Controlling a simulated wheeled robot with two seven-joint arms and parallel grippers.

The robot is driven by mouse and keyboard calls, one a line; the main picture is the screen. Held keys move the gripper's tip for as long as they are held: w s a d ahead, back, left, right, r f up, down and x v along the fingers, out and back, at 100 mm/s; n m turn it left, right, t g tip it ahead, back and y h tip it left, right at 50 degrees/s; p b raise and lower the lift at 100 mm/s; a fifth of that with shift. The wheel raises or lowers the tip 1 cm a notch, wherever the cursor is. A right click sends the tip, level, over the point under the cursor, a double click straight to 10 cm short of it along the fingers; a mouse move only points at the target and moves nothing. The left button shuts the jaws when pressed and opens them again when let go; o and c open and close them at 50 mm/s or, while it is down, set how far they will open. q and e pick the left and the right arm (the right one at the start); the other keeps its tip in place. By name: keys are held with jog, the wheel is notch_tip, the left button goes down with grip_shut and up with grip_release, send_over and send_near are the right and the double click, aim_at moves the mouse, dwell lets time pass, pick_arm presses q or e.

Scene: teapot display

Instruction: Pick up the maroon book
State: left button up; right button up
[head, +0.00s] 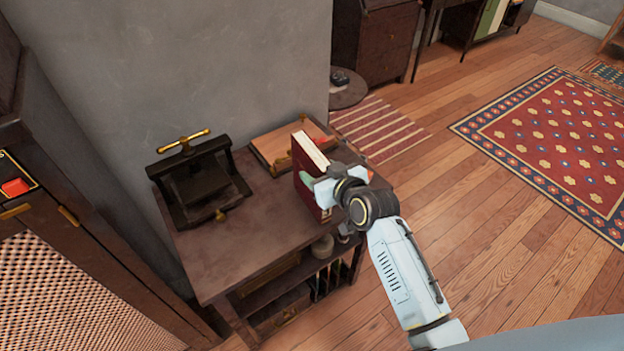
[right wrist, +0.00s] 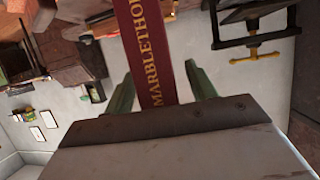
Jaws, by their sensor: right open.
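The maroon book (head: 306,170) stands upright near the right end of the small dark table (head: 225,258), its pale page edges facing up. My right gripper (head: 312,182) is at the book, partly hiding its lower part. In the right wrist view the book's spine (right wrist: 148,50), with gold lettering, lies between the two green fingers of the open gripper (right wrist: 160,95). A gap shows between the spine and the right finger; whether the left finger touches the book I cannot tell. My left gripper is not in view.
A dark press with a brass handle (head: 196,183) stands on the table's left part. A wooden tray (head: 275,148) lies behind the book, near the wall. The table's front middle is clear. A dark cabinet (head: 75,240) stands at the left.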

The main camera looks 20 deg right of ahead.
jog(key=shift+c, duration=0.3)
grip_shut()
dwell(1.0)
jog(key=shift+r, duration=0.15)
